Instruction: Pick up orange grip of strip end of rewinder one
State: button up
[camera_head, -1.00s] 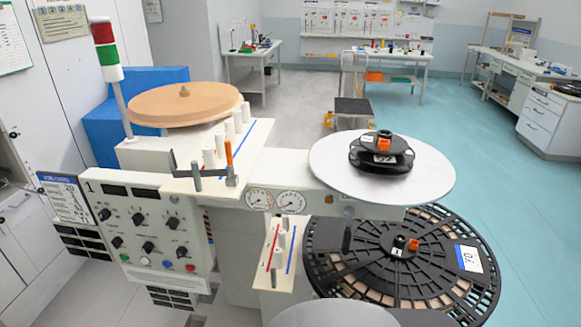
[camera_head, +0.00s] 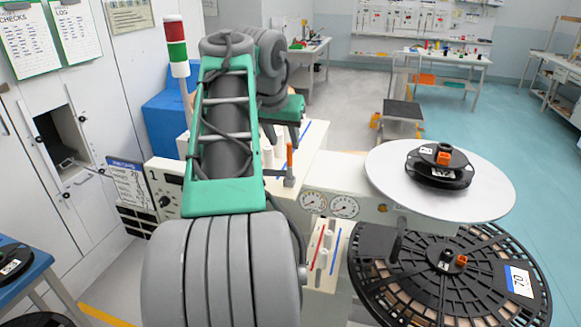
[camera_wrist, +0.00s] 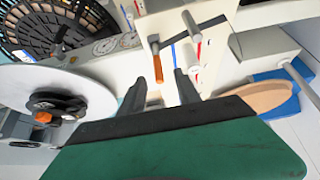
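The orange grip (camera_head: 289,154) stands upright at the front edge of the cream deck of rewinder one (camera_head: 312,160), whose panel is marked 1. It also shows in the wrist view (camera_wrist: 158,68), beside a dark bar. My gripper (camera_wrist: 158,80) is open and empty. In the wrist picture the orange grip appears between its two dark fingertips; I cannot tell how far off it is. In the head view my gripper is above and behind the grip, partly covered by my arm. The strip itself is not clear, and my arm hides much of the panel.
White posts (camera_head: 283,135) stand on the deck close to the grip. A white disc with a black reel (camera_head: 438,178) is to the right, above a large black slotted reel (camera_head: 400,285). A tan disc (camera_wrist: 262,97) lies on the far side of the deck.

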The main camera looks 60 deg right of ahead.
aim_at(289, 151)
jog(key=b+x, duration=0.1)
jog(key=x, duration=0.6)
jog(key=shift+s+d+f, duration=0.15)
jog(key=shift+s+f, duration=0.05)
grip_shut()
